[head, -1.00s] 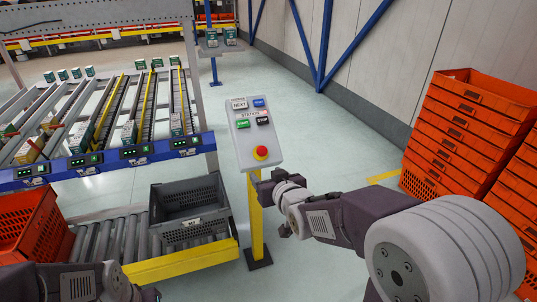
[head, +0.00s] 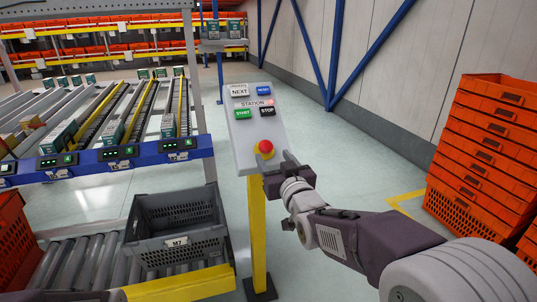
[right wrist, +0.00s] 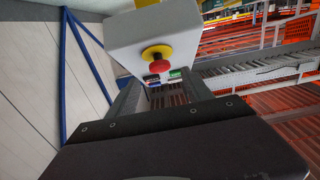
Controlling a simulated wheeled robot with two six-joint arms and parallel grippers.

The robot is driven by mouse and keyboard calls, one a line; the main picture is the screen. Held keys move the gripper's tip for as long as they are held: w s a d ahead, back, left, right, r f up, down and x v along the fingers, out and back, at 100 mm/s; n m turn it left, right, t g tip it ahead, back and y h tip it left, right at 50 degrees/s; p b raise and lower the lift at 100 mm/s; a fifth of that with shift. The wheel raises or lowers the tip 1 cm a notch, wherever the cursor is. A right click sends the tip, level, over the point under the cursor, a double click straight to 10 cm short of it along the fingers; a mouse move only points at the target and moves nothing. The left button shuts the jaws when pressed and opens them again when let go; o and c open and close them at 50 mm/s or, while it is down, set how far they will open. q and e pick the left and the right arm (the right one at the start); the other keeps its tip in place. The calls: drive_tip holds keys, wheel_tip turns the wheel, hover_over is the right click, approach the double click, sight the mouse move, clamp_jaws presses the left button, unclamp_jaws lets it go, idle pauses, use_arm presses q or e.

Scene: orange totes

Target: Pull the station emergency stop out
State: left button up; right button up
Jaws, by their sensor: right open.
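The station emergency stop (head: 265,148) is a red mushroom button on a yellow ring, low on the sloped grey control panel (head: 248,134). The panel stands on a yellow post (head: 258,230). The button also shows in the right wrist view (right wrist: 158,61), ahead of my gripper. My right gripper (head: 283,163) is open beside the lower right of the button, apart from it as far as I can tell. In the right wrist view its fingers are partly visible below the panel. Only a dark part of my left arm shows at the bottom left; its gripper is out of view.
Above the button are NEXT (head: 239,90), START (head: 243,114) and STOP (head: 267,111) buttons and a blue one (head: 264,90). A grey tote (head: 175,235) sits on rollers left of the post. Orange totes (head: 478,150) are stacked at right. Floor behind the panel is clear.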

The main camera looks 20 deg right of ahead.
sight(267, 149)
drive_tip(key=w, duration=0.5)
drive_tip(key=shift+w+a+f, duration=0.1)
drive_tip(key=shift+w, duration=0.15)
